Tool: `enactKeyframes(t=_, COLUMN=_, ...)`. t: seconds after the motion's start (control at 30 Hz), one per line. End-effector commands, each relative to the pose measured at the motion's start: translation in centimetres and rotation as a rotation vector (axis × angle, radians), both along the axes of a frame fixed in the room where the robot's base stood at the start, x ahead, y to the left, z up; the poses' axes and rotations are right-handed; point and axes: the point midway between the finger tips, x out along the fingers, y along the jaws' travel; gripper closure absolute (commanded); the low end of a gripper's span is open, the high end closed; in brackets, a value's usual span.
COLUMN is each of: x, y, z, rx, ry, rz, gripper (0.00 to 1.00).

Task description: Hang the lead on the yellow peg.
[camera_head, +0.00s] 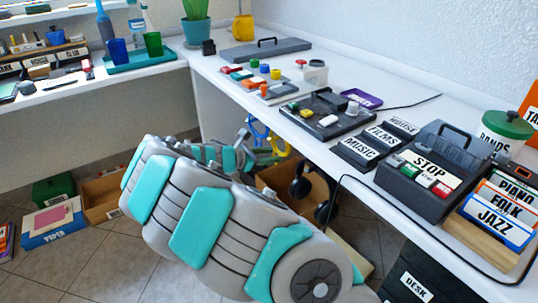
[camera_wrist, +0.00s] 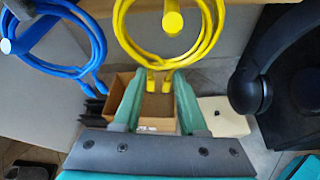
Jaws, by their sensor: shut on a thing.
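The yellow lead (camera_wrist: 122,38) is a coiled loop with two plug ends hanging down, at the top of the wrist view. It also shows under the desk edge in the head view (camera_head: 281,147). The yellow peg (camera_wrist: 172,20) shows inside the loop's outline. The loop's top is cut off, so I cannot tell whether the lead rests on the peg. My gripper (camera_wrist: 160,76) is shut on the yellow lead at its lower end, with the plug ends between the green fingers. My arm partly hides this area in the head view.
A blue lead (camera_wrist: 93,36) is looped by a blue peg (camera_wrist: 7,46) close on the left. Black headphones (camera_wrist: 247,88) hang close on the right. A cardboard box (camera_wrist: 122,83) is below. The desk (camera_head: 225,72) above carries several devices and signs.

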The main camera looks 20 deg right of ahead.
Motion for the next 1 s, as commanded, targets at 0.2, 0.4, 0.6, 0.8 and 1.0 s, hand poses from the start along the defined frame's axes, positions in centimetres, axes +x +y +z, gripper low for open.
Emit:
enactKeyframes(t=0.2, x=-0.01, y=0.00, z=0.00, rx=0.000, ry=0.000, rz=0.000, gripper=1.00)
enactKeyframes(t=0.4, x=-0.01, y=0.00, z=0.00, rx=-0.001, ry=0.000, rz=0.000, gripper=1.00)
enactKeyframes(t=0.6, x=-0.01, y=0.01, z=-0.01, rx=-0.001, ry=0.000, rz=0.000, gripper=0.36)
enactKeyframes(t=0.8, x=-0.01, y=0.01, z=0.00, rx=-0.001, ry=0.000, rz=0.000, gripper=0.24)
enactKeyframes(t=1.0, x=-0.04, y=0.18, z=0.05, rx=-0.001, ry=0.000, rz=0.000, gripper=0.24)
